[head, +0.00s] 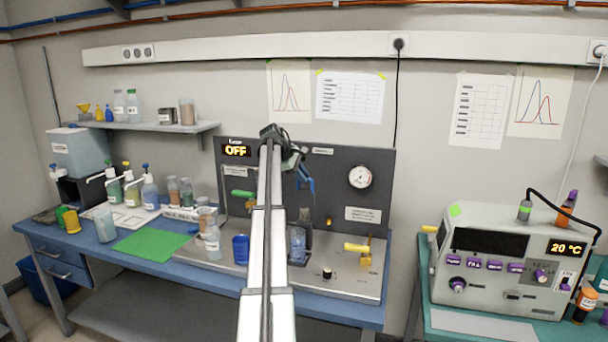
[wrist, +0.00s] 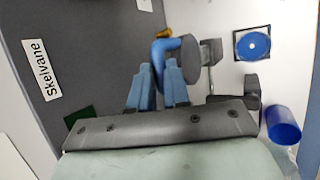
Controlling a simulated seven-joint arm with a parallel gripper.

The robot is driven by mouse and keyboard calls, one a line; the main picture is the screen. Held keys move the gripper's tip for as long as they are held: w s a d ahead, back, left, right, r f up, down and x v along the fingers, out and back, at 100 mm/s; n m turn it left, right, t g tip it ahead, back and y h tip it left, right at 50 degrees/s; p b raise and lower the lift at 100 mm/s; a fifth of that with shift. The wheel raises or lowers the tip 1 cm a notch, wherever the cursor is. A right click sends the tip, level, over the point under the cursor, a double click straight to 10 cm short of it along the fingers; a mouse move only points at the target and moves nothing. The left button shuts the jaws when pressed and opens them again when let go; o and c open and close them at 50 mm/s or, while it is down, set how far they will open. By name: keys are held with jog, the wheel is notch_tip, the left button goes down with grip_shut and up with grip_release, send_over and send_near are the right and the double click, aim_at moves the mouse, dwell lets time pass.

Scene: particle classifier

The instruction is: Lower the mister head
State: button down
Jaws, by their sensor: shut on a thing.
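My gripper (wrist: 158,72) has blue fingers, shut on a blue bent part that I take to be the mister head (wrist: 170,45). A dark round piece (wrist: 208,50) sits at its right in the wrist view. In the head view my gripper (head: 306,182) is in front of the dark back panel (head: 340,165), above the steel deck. Below it stands a dark holder with a clear bluish vessel (head: 298,243). In the head view my arm and fingers hide most of the mister head, so its exact height cannot be told.
A blue cup (head: 240,249) stands on the deck left of my arm; it also shows in the wrist view (wrist: 283,125). A yellow-handled valve (head: 358,247) is at right, and a green-handled one (head: 242,194) at left. The panel display (head: 236,151) reads OFF.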

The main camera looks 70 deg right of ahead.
jog(key=a+f+m+h, duration=0.1)
jog(key=a+f+h, duration=0.2)
jog(key=a+h, duration=0.55)
jog(key=a+f+m+g+h, duration=0.1)
jog(key=a+f, duration=0.3)
jog(key=f, duration=0.4)
jog(key=a+f+m+g+h, duration=0.1)
jog(key=a+f+m+h, duration=0.1)
jog(key=a+f, duration=0.3)
jog(key=shift+a+f+g+h, duration=0.25)
jog(key=shift+f+g+h, duration=0.2)
jog(key=shift+f, duration=1.5)
jog(key=shift+s, duration=0.1)
jog(key=c, duration=1.3)
grip_release()
jog(key=shift+d+f, duration=0.1)
jog(key=shift+c, duration=0.2)
jog(key=shift+o, duration=1.2)
